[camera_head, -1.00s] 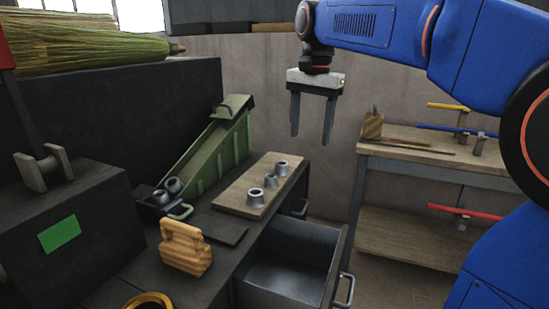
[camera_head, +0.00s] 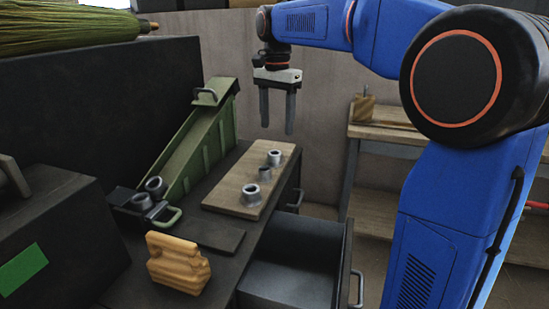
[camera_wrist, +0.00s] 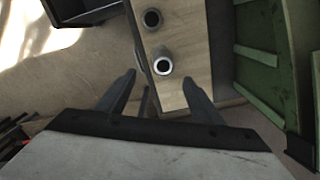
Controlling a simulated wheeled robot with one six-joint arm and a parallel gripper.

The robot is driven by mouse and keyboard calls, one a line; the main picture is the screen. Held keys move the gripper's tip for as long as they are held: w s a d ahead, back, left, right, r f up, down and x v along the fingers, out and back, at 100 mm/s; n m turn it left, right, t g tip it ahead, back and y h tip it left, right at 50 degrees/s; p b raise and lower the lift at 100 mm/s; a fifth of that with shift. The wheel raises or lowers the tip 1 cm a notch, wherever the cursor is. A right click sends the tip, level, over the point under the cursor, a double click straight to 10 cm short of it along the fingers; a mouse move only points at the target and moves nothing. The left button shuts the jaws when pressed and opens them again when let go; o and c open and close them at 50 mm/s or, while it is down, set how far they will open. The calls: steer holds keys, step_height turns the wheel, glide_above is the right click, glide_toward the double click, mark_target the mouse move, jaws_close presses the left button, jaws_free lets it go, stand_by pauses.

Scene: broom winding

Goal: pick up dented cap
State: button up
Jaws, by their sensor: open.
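Three grey metal caps stand on a wooden board: a far cap (camera_head: 274,157), a middle, smaller-looking cap (camera_head: 264,174) and a near cap (camera_head: 251,194). Two more grey caps, an upper one (camera_head: 155,186) and a lower one (camera_head: 141,202), lie at the foot of the green chute (camera_head: 200,140). I cannot make out which cap is dented. My gripper (camera_head: 277,129) is open and empty, pointing down above the far end of the board. In the wrist view, one cap (camera_wrist: 162,66) shows between my fingers (camera_wrist: 160,88) and another cap (camera_wrist: 152,18) beyond.
The wooden board (camera_head: 226,194) lies on a dark bench beside an open drawer (camera_head: 290,268). A carved wooden block (camera_head: 178,264) and a dark flat plate (camera_head: 217,237) are nearer. A broom (camera_head: 60,30) lies above. A wooden side bench (camera_head: 385,133) stands at right.

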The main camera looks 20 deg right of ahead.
mark_target(275, 157)
steer(key=shift+w+a+f, duration=0.1)
steer(key=shift+w+f, duration=0.05)
steer(key=shift+f, duration=2.05)
steer(key=shift+w+a+f, duration=0.1)
steer(key=shift+w+f, duration=0.05)
steer(key=shift+f, duration=2.05)
steer(key=c, duration=1.1)
